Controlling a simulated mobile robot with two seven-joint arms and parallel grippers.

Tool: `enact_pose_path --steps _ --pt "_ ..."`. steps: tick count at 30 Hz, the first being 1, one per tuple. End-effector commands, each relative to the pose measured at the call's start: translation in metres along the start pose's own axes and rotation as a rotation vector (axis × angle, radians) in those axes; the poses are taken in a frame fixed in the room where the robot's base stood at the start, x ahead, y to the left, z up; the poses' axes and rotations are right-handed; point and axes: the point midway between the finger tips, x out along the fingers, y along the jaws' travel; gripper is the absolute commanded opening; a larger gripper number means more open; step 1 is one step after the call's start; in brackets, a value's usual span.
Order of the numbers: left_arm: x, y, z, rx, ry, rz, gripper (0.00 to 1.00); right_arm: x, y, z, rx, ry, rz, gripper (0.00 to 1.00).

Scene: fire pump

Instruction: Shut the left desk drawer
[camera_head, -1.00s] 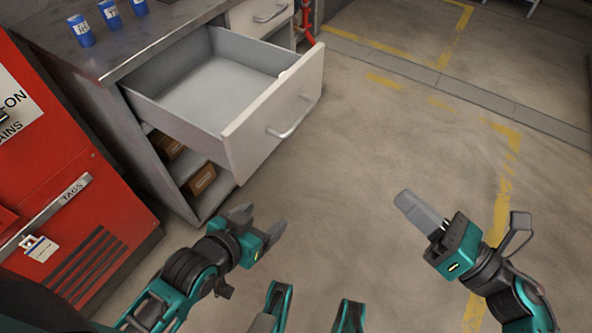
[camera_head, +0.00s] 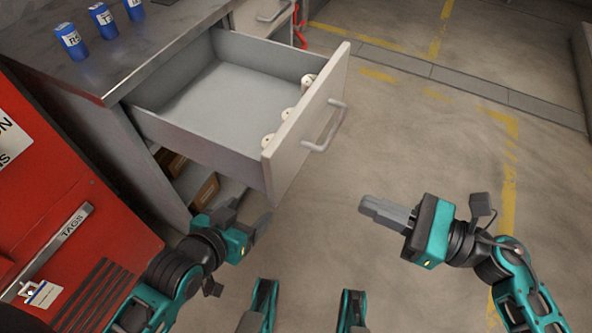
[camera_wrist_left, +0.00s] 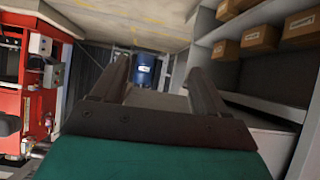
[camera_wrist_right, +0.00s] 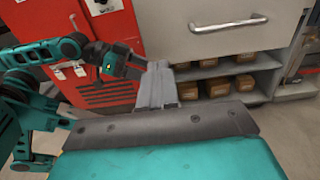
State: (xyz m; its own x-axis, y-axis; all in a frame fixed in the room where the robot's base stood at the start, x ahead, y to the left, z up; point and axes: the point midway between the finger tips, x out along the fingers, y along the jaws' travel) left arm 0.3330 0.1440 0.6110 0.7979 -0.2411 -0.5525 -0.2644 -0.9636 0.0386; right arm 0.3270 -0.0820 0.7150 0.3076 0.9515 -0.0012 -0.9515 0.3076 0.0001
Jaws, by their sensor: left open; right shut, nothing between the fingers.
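The left desk drawer (camera_head: 215,105) is pulled well out of the grey desk in the head view. Its pale front panel (camera_head: 300,125) carries a bar handle (camera_head: 327,128). Several small white round items (camera_head: 288,114) lie inside against the front panel. The handle also shows at the top of the right wrist view (camera_wrist_right: 229,23). My left gripper (camera_head: 250,215) is open and empty, below the drawer's near corner. My right gripper (camera_head: 385,212) is shut and empty, in front of the drawer front and apart from it.
A red cabinet (camera_head: 50,190) with a tag stands left of the desk. Blue cylinders (camera_head: 103,20) stand on the desk top (camera_head: 150,40). A second drawer (camera_head: 268,12) is at the back. Brown boxes (camera_wrist_right: 215,86) sit on the shelves under the drawer. The floor to the right is clear.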

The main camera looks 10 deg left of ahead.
Motion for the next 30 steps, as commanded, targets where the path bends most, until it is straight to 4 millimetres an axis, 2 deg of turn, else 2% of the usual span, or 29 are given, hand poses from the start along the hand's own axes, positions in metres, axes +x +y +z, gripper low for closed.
enact_pose_path --steps 12,18,24,30 --pt "0.0 0.002 0.001 -0.005 -0.003 0.001 0.74 0.086 -0.001 0.002 0.0 -0.006 -0.001 0.0" --pt "0.001 0.001 0.003 -0.005 -0.004 0.001 0.74 0.116 -0.001 0.001 0.0 -0.004 -0.002 0.0" --pt "0.001 0.001 0.003 -0.005 -0.004 0.0 0.74 0.129 -0.001 0.001 0.001 -0.001 -0.002 0.0" --pt "0.001 0.001 0.003 -0.005 -0.005 0.0 0.74 0.13 -0.001 0.0 0.001 0.0 -0.002 0.0"
